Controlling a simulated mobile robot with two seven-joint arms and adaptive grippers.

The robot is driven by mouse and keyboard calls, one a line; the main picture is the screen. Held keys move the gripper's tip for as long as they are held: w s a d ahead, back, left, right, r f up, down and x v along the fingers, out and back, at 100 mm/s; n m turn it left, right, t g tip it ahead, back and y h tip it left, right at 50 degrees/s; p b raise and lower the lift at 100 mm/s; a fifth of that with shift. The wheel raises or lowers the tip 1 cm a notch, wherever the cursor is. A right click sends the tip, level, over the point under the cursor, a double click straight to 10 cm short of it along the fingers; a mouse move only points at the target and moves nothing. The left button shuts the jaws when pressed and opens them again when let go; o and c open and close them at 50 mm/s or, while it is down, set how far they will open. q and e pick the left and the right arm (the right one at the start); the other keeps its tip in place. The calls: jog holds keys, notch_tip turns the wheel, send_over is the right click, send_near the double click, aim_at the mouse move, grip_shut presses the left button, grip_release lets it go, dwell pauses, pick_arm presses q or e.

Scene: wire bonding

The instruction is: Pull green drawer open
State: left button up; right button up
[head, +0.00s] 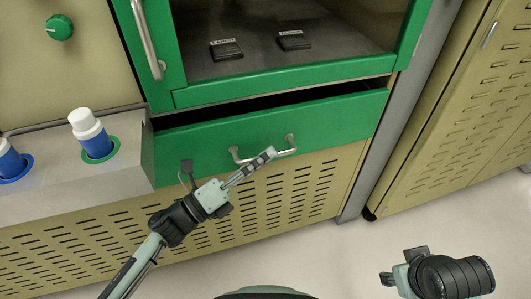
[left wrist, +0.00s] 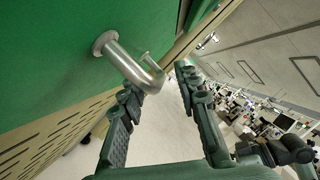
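The green drawer (head: 200,150) is slightly open, with a dark gap showing above its front panel. Its silver bar handle (head: 240,159) is on the front. In the left wrist view the handle (left wrist: 125,62) stands out from the green drawer front (left wrist: 50,60). My left gripper (head: 267,154) is at the handle in the head view. In the left wrist view my left gripper (left wrist: 157,82) has its fingers apart, with the handle's bend between or just beyond the tips; contact cannot be told. My right gripper (head: 389,280) is at the lower right, away from the drawer; its fingers are unclear.
A green-framed cabinet (head: 280,77) with two dark labelled blocks inside is above the drawer. White-capped blue bottles (head: 90,132) stand in a ledge at left. A beige perforated cabinet (head: 465,115) stands at right. The floor (head: 340,250) in front is clear.

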pick_arm(q)
jog(key=shift+w+d+r, duration=0.1)
jog(key=shift+w+d, duration=0.3)
jog(key=shift+d, duration=0.05)
jog(key=shift+c, duration=0.2)
grip_shut()
